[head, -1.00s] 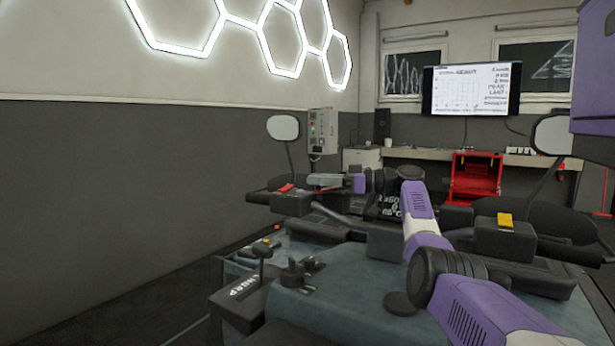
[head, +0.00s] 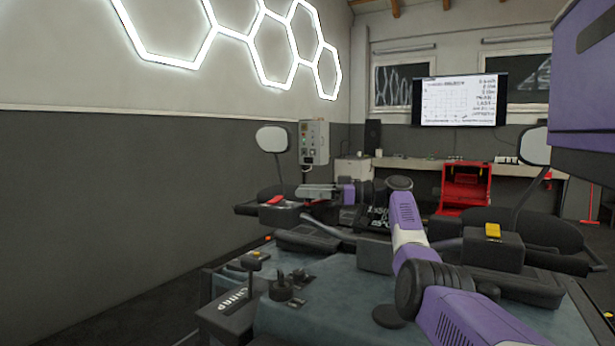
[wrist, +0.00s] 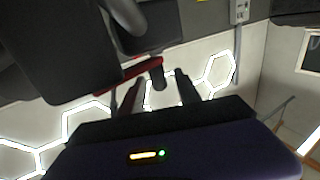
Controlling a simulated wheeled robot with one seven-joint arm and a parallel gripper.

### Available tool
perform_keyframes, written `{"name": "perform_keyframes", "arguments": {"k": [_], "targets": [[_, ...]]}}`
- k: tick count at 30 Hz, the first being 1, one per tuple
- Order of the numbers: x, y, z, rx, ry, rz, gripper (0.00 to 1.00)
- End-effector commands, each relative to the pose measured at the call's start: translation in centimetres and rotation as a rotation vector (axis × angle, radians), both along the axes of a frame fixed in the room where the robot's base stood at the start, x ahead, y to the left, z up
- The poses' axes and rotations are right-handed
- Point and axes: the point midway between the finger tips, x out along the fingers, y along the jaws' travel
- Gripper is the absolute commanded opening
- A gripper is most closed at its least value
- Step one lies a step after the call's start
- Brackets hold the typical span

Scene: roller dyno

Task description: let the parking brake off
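The handlebar vehicle (head: 345,275) stands in front of me. A red part (head: 275,200) sits on its left handlebar housing. In the wrist view a red lever (wrist: 128,75) with a bent end crosses just beyond my fingers. I cannot tell for sure that it is the parking brake. My gripper (head: 305,192) is just right of the red part in the head view. In the wrist view my gripper (wrist: 158,85) has its two dark fingers apart, with the red lever's bent end between or just past the tips. Contact cannot be told.
A shift lever (head: 250,268) with a lettered plate is at the left front of the vehicle. A yellow switch (head: 492,230) is on the right handlebar. Mirrors (head: 272,139) stand up on both sides.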

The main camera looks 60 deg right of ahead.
Motion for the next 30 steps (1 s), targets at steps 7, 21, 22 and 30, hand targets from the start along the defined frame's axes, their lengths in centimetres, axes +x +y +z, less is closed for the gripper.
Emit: {"name": "perform_keyframes", "arguments": {"k": [7,21,22,30], "targets": [[0.0,0.0,3.4,-0.003,-0.003,0.000,0.40],[0.0,-0.1,14.5,0.000,-0.001,0.002,0.40],[0.0,0.0,15.2,-0.001,0.000,0.002,0.40],[0.1,-0.2,19.2,0.001,0.000,0.001,0.40]]}}
